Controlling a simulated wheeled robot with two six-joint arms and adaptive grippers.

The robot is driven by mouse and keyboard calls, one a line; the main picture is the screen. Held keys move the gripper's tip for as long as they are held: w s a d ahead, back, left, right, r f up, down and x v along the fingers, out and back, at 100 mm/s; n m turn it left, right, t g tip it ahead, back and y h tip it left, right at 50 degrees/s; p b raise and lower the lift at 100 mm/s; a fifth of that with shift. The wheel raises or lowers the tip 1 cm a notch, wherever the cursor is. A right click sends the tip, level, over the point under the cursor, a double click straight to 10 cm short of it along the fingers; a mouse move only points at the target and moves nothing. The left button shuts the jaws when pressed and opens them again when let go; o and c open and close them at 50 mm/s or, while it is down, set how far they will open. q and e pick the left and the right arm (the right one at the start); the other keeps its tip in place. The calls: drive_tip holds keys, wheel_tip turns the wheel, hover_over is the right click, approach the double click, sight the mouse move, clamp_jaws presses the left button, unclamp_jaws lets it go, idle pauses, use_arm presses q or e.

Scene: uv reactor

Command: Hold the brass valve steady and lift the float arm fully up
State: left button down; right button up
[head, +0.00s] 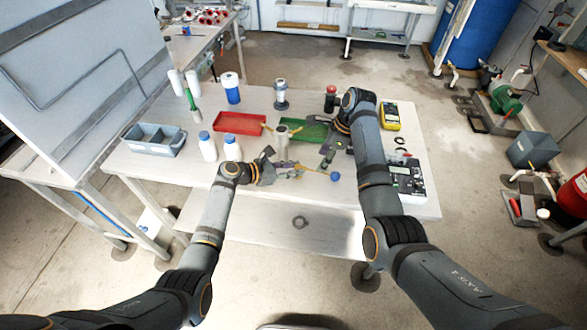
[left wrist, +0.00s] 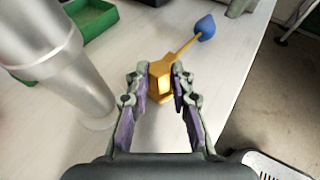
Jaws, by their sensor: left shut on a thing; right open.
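The brass valve (left wrist: 160,80) lies on the white table. My left gripper (left wrist: 159,88) is shut on its body, one finger on each side. The float arm, a thin brass rod (left wrist: 184,47), runs from the valve to a blue float (left wrist: 205,26) and lies low over the table. In the head view the blue float (head: 335,176) shows to the right of my left gripper (head: 285,171), whose fingers partly hide the valve. My right gripper (head: 327,155) is open and empty, above and behind the float, apart from it.
A silver cylinder (left wrist: 50,60) stands close beside my left gripper. A green tray (head: 296,128) and red tray (head: 238,122) lie behind. White bottles (head: 208,147) with blue caps stand left. A yellow meter (head: 390,116) and dark device (head: 407,180) lie right. The front table strip is clear.

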use_arm(q)
drive_tip(key=c, duration=1.1)
unclamp_jaws()
drive_tip(key=v, duration=1.1)
drive_tip(key=shift+a+f, duration=0.1)
drive_tip(key=shift+s+a+r, duration=0.2)
drive_tip(key=shift+a+r, duration=0.05)
drive_tip(key=shift+a, duration=0.05)
